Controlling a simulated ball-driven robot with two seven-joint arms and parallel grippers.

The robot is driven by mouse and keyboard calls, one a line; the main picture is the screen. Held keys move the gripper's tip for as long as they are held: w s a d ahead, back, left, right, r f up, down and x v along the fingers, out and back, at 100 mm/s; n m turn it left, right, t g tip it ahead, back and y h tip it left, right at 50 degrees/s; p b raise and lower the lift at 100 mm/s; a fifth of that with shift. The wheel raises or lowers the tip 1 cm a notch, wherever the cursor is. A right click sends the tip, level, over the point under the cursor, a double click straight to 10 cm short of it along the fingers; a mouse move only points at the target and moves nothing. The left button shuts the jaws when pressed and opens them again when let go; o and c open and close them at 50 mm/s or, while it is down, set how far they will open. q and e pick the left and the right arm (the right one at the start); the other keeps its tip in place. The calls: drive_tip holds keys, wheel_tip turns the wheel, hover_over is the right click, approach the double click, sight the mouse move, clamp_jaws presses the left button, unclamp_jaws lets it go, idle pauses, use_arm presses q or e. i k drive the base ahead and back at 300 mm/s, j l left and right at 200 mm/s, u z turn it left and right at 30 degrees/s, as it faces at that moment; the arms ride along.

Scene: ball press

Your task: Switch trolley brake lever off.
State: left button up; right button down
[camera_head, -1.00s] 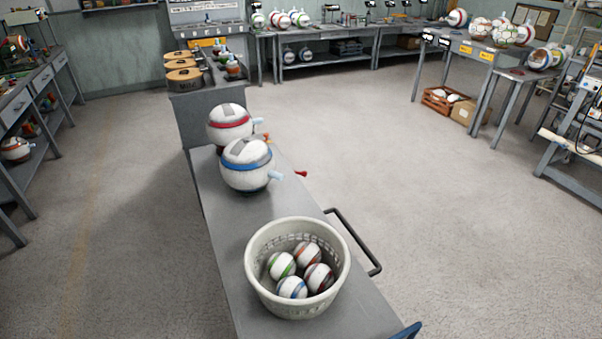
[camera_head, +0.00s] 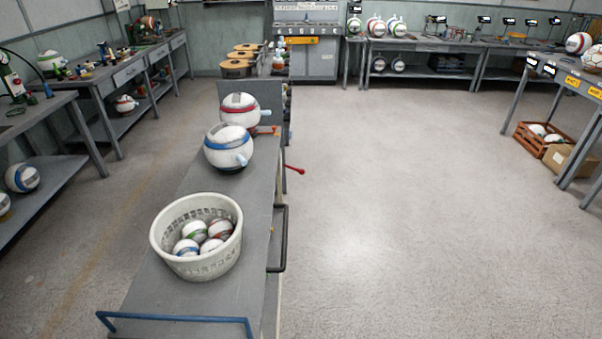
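The trolley (camera_head: 170,292) is a long grey bench with a blue push handle (camera_head: 175,318) at its near end. A red-knobbed lever (camera_head: 295,170) sticks out to the right from the trolley's side, beyond a dark side handle (camera_head: 281,238). I take it for the brake lever; its setting cannot be told from here. Neither of my grippers is in view.
A white basket (camera_head: 197,268) with several small balls stands on the trolley. Two large balls, blue-striped (camera_head: 228,148) and red-striped (camera_head: 240,112), sit behind it. Open floor (camera_head: 400,210) lies to the right. Workbenches (camera_head: 90,105) line the left.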

sight(302, 171)
drive_tip(key=l+u, duration=0.25)
drive_tip(key=i+l+u, duration=0.75)
drive_tip(key=i+l, duration=0.15)
drive_tip(key=l, duration=0.2)
drive_tip(key=i+l, duration=0.15)
drive_tip(key=l, duration=0.2)
drive_tip(key=i+l+u, duration=0.1)
drive_tip(key=l, duration=0.2)
drive_tip(key=i+l, duration=0.15)
drive_tip(key=l, duration=0.2)
drive_tip(key=i+l, duration=0.15)
drive_tip(key=l, duration=0.2)
drive_tip(key=i+l, duration=0.1)
drive_tip(key=l, duration=0.25)
drive_tip(key=i+l+u, duration=0.1)
drive_tip(key=l, duration=0.25)
drive_tip(key=i, duration=0.05)
